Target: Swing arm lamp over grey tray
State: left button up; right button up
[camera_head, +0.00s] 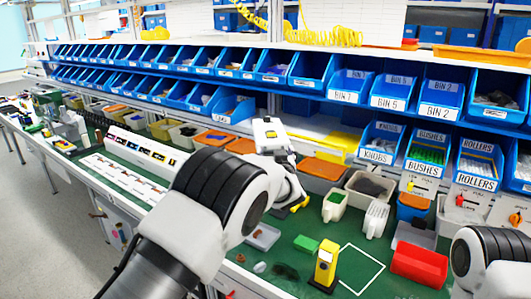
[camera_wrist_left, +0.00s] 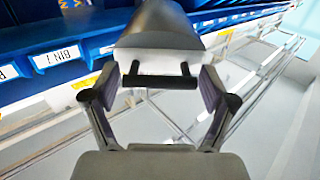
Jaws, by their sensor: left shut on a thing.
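A dark bar crosses between the fingertips. In the head view my left arm reaches over the bench and hides most of the lamp. The lamp's arm and base cannot be made out clearly. A small shallow grey tray (camera_head: 263,238) lies on the green bench mat, right of my left arm and below its far end. The lamp head appears apart from the tray. My right gripper is out of view; only my right arm shows.
A yellow block-like device (camera_head: 326,263) stands at the front, beside a white outlined square (camera_head: 361,269). A red bin (camera_head: 419,266) sits to its right, a green block (camera_head: 306,243) behind it. Rows of blue bins (camera_head: 390,88) line the back. The outlined square is clear.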

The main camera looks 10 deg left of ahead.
pick_arm(q)
jog(key=shift+w+d+r, duration=0.15)
jog(key=shift+d, duration=0.25)
jog(key=shift+a, duration=0.15)
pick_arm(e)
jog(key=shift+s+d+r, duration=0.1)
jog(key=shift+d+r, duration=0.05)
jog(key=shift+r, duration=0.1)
pick_arm(q)
jog(key=o, duration=1.5)
jog(key=shift+w+d, duration=0.1)
jog(key=shift+d, duration=0.25)
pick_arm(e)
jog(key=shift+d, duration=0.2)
pick_arm(q)
jog(key=shift+a, duration=0.1)
notch_tip(320, 180, up, 10)
jog(key=shift+r, duration=0.1)
